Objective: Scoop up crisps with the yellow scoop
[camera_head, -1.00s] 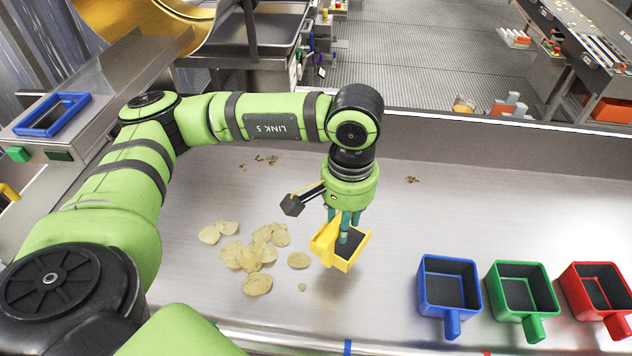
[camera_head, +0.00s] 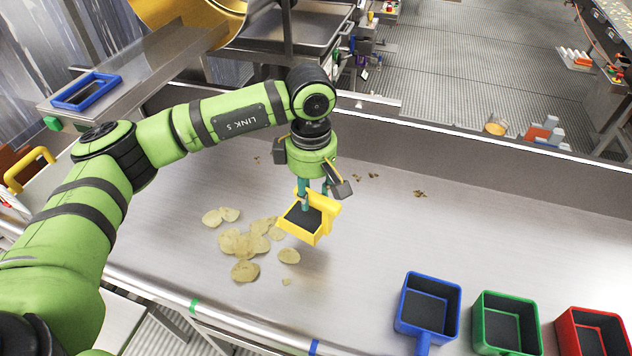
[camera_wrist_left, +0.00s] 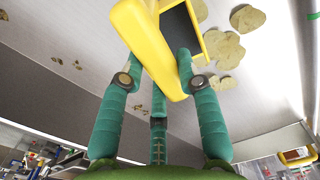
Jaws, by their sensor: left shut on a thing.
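The yellow scoop (camera_head: 303,226) has a dark inside and is held by my left gripper (camera_head: 312,190), which is shut on it above the metal table. In the left wrist view the scoop (camera_wrist_left: 150,45) sits between the teal fingers (camera_wrist_left: 160,85), its dark inside facing up beside the handle. The crisps (camera_head: 240,243) lie in a loose pile on the table, left of the scoop; some crisps (camera_wrist_left: 225,48) also show in the left wrist view. No crisps show inside the scoop. My right gripper is not in view.
Blue (camera_head: 428,308), green (camera_head: 507,323) and red (camera_head: 590,332) scoops stand in a row at the front right. Small brown crumbs (camera_head: 420,194) lie towards the back. A raised wall (camera_head: 450,145) runs along the table's back. The middle right of the table is clear.

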